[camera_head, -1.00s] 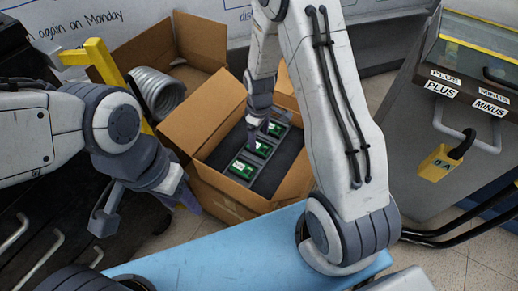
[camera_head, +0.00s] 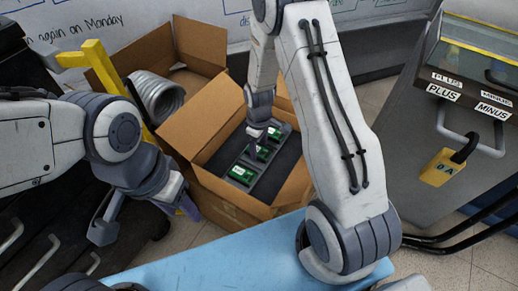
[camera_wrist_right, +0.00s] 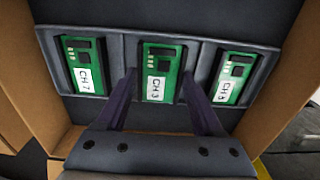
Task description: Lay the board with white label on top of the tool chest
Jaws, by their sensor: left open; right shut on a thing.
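Green boards with white labels sit in a grey rack (camera_wrist_right: 115,105) inside an open cardboard box (camera_head: 215,185). In the wrist view they read about CH 7 (camera_wrist_right: 84,66), CH 3 (camera_wrist_right: 160,72) and CH 8 (camera_wrist_right: 233,78). My right gripper (camera_head: 259,140) reaches down into the box. Its two fingers close on both sides of the middle board, CH 3, which is still at the rack. My left gripper (camera_head: 148,216) is open and empty, left of the box. A dark chest with silver handles (camera_head: 35,265), likely the tool chest, stands at the left, partly hidden by my left arm.
A light blue surface (camera_head: 220,258) lies in front of the box. A grey cabinet (camera_head: 400,150) with a yellow padlock (camera_head: 441,168) stands at right.

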